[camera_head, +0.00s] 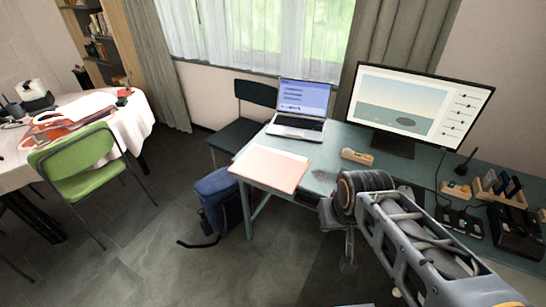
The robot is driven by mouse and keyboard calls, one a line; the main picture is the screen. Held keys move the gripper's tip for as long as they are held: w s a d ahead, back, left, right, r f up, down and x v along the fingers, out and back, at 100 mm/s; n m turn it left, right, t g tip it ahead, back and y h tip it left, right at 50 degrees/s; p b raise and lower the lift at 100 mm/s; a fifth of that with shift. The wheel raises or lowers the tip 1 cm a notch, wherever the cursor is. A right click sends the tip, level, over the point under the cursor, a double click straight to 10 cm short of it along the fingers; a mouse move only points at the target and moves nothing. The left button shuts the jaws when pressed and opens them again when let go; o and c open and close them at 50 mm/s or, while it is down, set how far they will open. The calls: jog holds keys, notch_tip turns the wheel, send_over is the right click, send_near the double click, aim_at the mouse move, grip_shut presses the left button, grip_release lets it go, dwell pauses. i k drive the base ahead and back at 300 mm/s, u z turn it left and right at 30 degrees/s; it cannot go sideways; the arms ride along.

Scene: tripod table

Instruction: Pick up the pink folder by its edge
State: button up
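The pink folder (270,168) lies flat on the left end of the teal desk (325,165). Its near edge runs along the front edge of the desk; I cannot tell whether it overhangs. A white strip, perhaps paper, shows along its far edge. My arm comes in from the lower right, and its thick dark joint is over the desk front, right of the folder. A small part hanging below that joint, seemingly my gripper (348,262), is apart from the folder. Its fingers are too unclear to read.
A laptop (301,108) stands behind the folder, and a wooden block (357,156) lies to its right. A monitor (417,105) stands farther right. A blue backpack (218,200) is on the floor beside the desk's left end. A dark chair (240,132) stands behind. The floor front left is clear.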

aim_at(282, 171)
jog(key=u, duration=0.05)
jog(key=i, duration=0.9)
jog(key=u, duration=2.5)
